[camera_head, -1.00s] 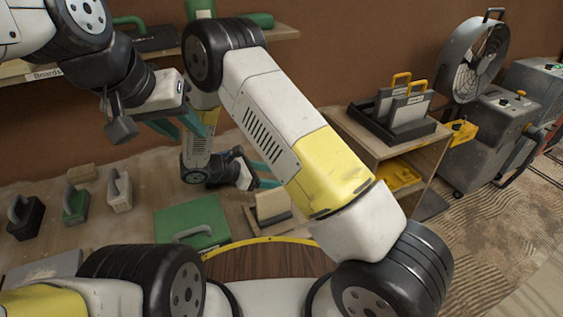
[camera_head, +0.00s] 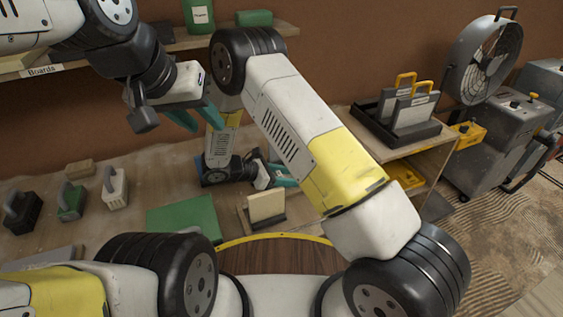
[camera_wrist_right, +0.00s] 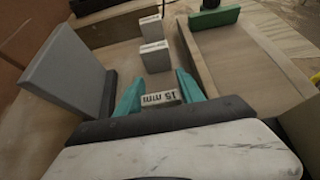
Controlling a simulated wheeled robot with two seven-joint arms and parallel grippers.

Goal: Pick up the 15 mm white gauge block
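The white 15 mm gauge block (camera_wrist_right: 160,97), its label upside down, sits between the teal fingers of my right gripper (camera_wrist_right: 158,78) in the right wrist view. The block fills most of the gap there; whether the fingers press on it I cannot tell. In the head view my right gripper (camera_head: 280,176) is low over the bench, partly behind my arm, and the block is not visible. My left gripper (camera_head: 197,118) is raised above the bench, its fingers apart and empty.
Two more pale blocks, a nearer one (camera_wrist_right: 155,56) and a farther one (camera_wrist_right: 151,28), stand beyond the fingers. A grey board (camera_wrist_right: 70,70) leans at left, and a wooden edge (camera_wrist_right: 195,60) runs at right.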

